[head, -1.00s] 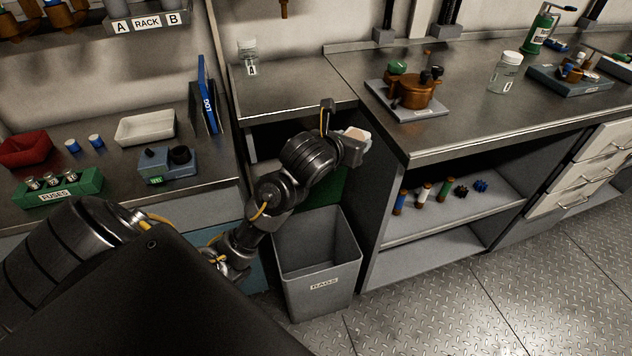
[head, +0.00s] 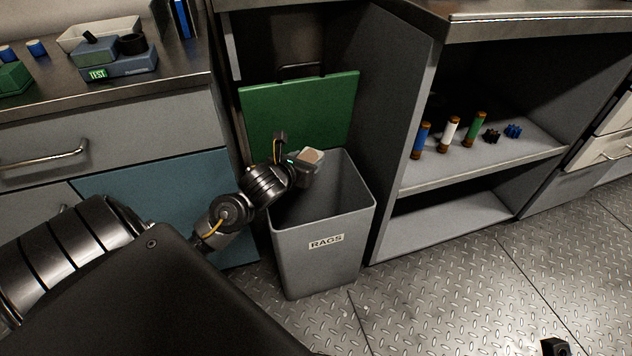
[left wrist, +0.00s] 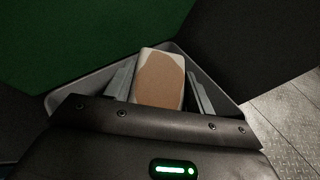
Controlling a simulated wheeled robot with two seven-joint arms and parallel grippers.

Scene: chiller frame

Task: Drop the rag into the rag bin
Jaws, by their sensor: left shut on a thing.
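The rag (head: 312,157) is a pale block-like bundle with a tan patch. My left gripper (head: 306,163) is shut on it, over the back part of the bin's opening. The left wrist view shows the rag (left wrist: 160,82) between the two grey fingers of the gripper (left wrist: 160,92). The rag bin (head: 318,262) is a grey, open-topped bin labelled RAGS, standing upright on the floor. Its rim (left wrist: 68,100) shows behind the fingers in the left wrist view. The bin's bottom is hidden. The right gripper does not show clearly.
A green panel (head: 300,105) with a dark handle stands behind the bin. A grey shelf unit (head: 470,168) with several small cylinders is to its right. Drawers (head: 110,135) are to its left.

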